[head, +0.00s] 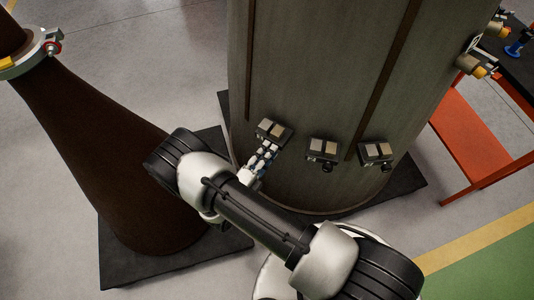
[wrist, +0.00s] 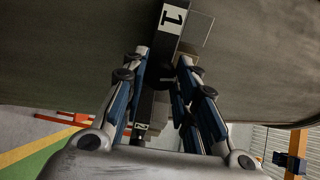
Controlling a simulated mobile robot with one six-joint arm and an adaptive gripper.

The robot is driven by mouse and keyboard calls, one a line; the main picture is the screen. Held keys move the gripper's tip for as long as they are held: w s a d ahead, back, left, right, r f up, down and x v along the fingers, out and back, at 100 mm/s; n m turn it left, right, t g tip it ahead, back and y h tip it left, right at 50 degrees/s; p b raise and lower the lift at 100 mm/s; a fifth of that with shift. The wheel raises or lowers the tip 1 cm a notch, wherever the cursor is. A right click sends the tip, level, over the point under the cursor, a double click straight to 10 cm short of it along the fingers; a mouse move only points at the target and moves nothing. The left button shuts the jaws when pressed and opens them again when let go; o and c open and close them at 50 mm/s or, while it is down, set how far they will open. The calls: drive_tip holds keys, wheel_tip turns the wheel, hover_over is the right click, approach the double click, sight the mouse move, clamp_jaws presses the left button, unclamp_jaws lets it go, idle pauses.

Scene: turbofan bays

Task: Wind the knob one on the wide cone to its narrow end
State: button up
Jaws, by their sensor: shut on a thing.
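The wide cone (head: 310,70) is a large grey-brown body standing on a dark base, with several small dark boxes low on its side. The leftmost box (head: 274,130) has my gripper at its underside; in the wrist view its white label reads 1 (wrist: 173,18). My gripper (head: 265,152) reaches up to it from below, and its blue-and-white fingers also show in the wrist view (wrist: 163,80). They are shut on the dark knob one (wrist: 160,76), which is mostly hidden between them. The knob's setting cannot be read in either view.
Two similar boxes sit to the right, a middle one (head: 322,150) and a right one (head: 376,152), each with a dark knob below. A narrower brown cone (head: 100,140) stands close on the left. An orange-framed table (head: 470,140) is at the right.

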drive_tip(key=m+b, duration=0.2)
drive_tip(key=m, duration=1.8)
drive_tip(key=shift+m+b, duration=0.35)
drive_tip(key=shift+m, duration=0.05)
drive_tip(key=shift+r, duration=0.1)
drive_tip(key=o, duration=1.1)
